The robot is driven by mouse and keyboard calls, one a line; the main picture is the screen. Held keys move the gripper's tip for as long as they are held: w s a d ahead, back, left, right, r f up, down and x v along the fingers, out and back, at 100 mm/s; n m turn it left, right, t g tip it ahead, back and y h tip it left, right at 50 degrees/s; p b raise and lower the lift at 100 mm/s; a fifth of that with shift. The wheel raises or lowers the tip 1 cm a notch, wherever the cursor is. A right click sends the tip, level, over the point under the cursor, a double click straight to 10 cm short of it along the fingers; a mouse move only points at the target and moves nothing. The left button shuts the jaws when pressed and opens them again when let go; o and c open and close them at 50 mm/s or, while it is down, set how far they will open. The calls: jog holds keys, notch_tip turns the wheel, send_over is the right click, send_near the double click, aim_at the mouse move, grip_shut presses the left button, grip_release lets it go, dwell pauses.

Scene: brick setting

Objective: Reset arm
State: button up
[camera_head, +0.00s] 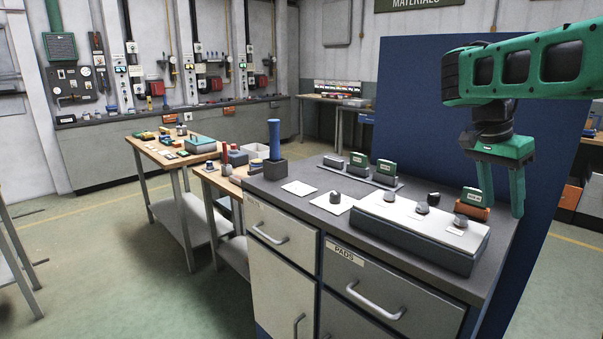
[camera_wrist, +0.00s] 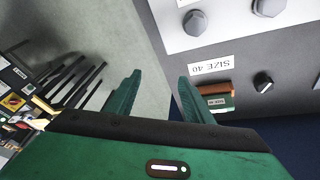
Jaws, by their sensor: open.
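My gripper (camera_head: 502,207) is at the right of the head view, pointing down near the right edge of the grey cabinet top (camera_head: 312,177). Its two green fingers are apart. In the wrist view the gripper (camera_wrist: 159,82) shows only pale floor between its fingers, so it looks empty. A green and orange block (camera_head: 474,203) with a white label stands close to the left finger in the head view. In the wrist view this block (camera_wrist: 218,98) lies just right of the right finger, outside the jaws. I cannot tell whether they touch.
A sloped grey box (camera_head: 420,226) with several dark knobs sits at the cabinet's front right. Green-labelled blocks (camera_head: 385,172) stand on a strip behind it. A blue cylinder (camera_head: 274,140) stands at the back left. A blue panel (camera_head: 420,110) rises behind the cabinet.

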jog(key=s+d+f+n+y, duration=0.1)
jog(key=s+f+n, duration=0.3)
jog(key=s, duration=0.6)
jog(key=s+d+f+n+y, duration=0.1)
jog(key=s+d+f+n, duration=0.1)
jog(key=s+f, duration=0.65)
jog(key=s+a+f+n+y, duration=0.2)
jog(key=s+a, duration=0.3)
jog(key=s, duration=0.5)
jog(key=shift+s+a+f, duration=0.2)
jog(key=shift+s+f, duration=0.05)
jog(key=shift+f, duration=0.3)
